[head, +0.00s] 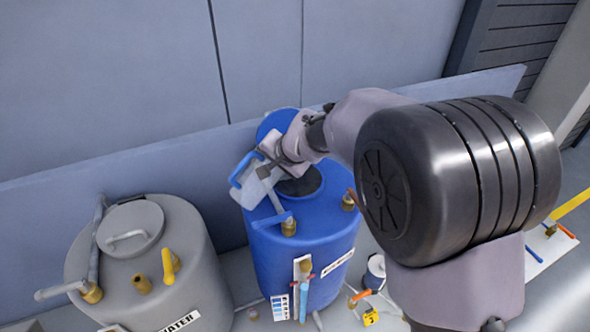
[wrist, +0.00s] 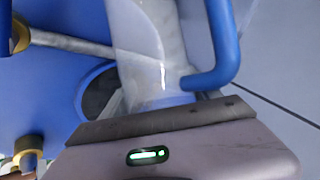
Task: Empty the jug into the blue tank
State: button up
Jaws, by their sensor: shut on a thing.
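The blue tank (head: 285,250) stands at the middle of the head view, with a dark round opening (head: 303,182) in its top. A translucent whitish jug (head: 256,188) with a blue handle (head: 238,172) is above the tank top, beside or partly over the opening, and looks tilted. My gripper (head: 270,160) is shut on the jug. In the wrist view the jug (wrist: 150,50) lies beyond the gripper edge, its handle at right; the opening (wrist: 97,90) shows next to it. I cannot see liquid flowing, and the level in the jug is unclear.
A blue round lid (head: 277,122) stands raised behind the opening. A grey tank marked WATER (head: 140,265) with a yellow valve handle (head: 169,264) is at left. Brass-fitted valves (head: 288,227) and pipes sit on the blue tank. A wall (head: 110,160) runs close behind.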

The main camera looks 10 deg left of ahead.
aim_at(249, 168)
jog(key=r+p, duration=0.2)
jog(key=p, duration=0.1)
jog(key=shift+d+r+t+h, duration=0.3)
jog(key=shift+r+t, duration=0.1)
jog(key=shift+w+r+n+p, duration=0.25)
jog(key=shift+r+n+p, duration=0.05)
jog(key=shift+p, duration=0.65)
jog(key=shift+a+t+h+p, duration=0.15)
jog(key=shift+t+h+p, duration=0.2)
jog(key=shift+p, duration=0.4)
jog(key=s+t+p, duration=0.1)
jog(key=p, duration=0.2)
jog(key=shift+a+r+n+h, duration=0.25)
jog(key=shift+a+r+n, duration=0.05)
jog(key=shift+r, duration=0.1)
jog(key=shift+s+a+f+n+t+h, duration=0.3)
jog(key=shift+s+a+f+n+t, duration=0.1)
jog(key=shift+s+f+t, duration=0.25)
jog(key=s+a+n+t+b, duration=0.1)
jog(key=s+a+n+t+h+b, duration=0.1)
jog(key=s+t, duration=0.1)
jog(key=shift+a+r+h, duration=0.3)
jog(key=shift+a+r, duration=0.05)
jog(key=shift+t+b, duration=0.45)
jog(key=shift+t, duration=0.05)
jog(key=shift+r, duration=0.25)
